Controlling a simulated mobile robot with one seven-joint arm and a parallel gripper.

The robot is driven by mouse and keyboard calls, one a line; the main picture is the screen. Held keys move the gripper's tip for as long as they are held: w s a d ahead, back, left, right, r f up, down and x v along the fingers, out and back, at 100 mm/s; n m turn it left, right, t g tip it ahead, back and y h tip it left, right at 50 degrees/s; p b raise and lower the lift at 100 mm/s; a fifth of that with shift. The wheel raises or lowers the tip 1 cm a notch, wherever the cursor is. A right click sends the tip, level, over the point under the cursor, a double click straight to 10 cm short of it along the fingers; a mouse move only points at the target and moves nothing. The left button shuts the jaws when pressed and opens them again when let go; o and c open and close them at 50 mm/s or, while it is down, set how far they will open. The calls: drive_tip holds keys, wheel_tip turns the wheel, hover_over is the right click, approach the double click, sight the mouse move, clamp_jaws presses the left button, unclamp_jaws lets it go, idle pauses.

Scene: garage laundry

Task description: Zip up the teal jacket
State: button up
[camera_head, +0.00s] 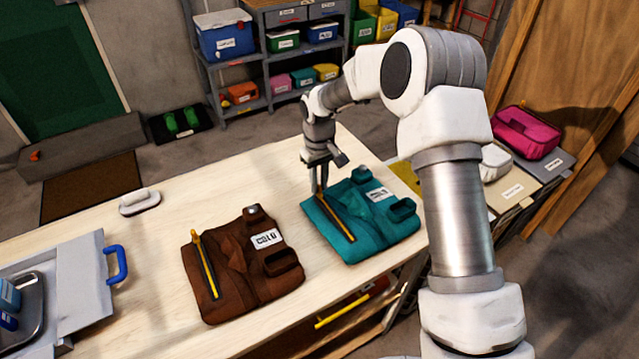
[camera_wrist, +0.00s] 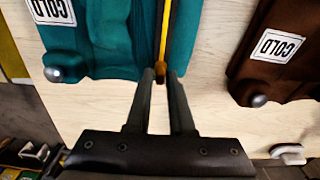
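The teal jacket (camera_head: 369,236) lies flat on the right part of the table, with a yellow zip (camera_head: 336,217) running slantwise along its left side. It also shows at the top of the wrist view (camera_wrist: 115,45). My gripper (camera_head: 318,188) points down at the far left end of that zip. In the wrist view my gripper (camera_wrist: 161,76) has its narrowly spaced fingers on both sides of the small orange-brown zip pull (camera_wrist: 160,70), with almost no gap left. It looks shut on the pull. The pull is hidden in the head view.
A brown jacket (camera_head: 235,280) with its own yellow zip lies left of the teal one. A white iron-like object (camera_head: 139,201) and a grey case with a blue handle (camera_head: 85,290) are further left. The table (camera_head: 165,235) is bare between them.

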sight(319, 186)
drive_tip(key=o, duration=0.3)
wheel_tip(319, 186, up, 18)
drive_tip(key=shift+f, duration=0.25)
idle(0.4)
